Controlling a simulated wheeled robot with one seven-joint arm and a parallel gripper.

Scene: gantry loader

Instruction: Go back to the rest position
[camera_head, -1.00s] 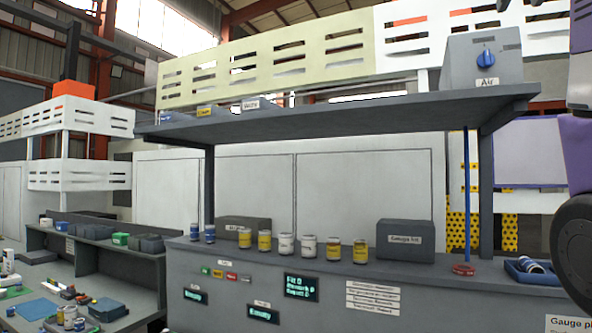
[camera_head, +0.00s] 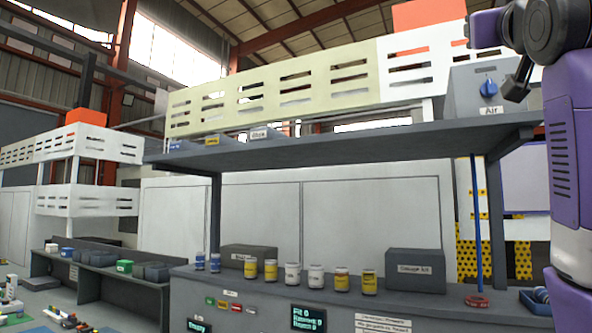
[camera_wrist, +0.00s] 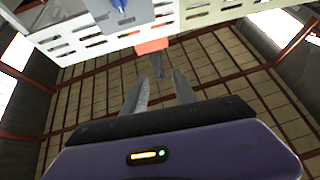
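My gripper (camera_wrist: 159,76) shows in the wrist view with its two grey fingers apart and nothing held between them. It points up toward the roof beams, with the shelf's grey Air box at the upper left of that view. In the head view my purple and grey arm stands folded at the right edge, its upper part raised in front of the Air box (camera_head: 465,92) and its blue knob. The fingers cannot be made out clearly in the head view.
A dark shelf (camera_head: 330,148) spans a grey counter (camera_head: 260,288) with several blue, yellow and white jars and a Gauge kit box (camera_head: 415,270). A blue rod (camera_head: 476,220) stands at the right near a red ring. A lower bench (camera_head: 110,277) with bins is at the left.

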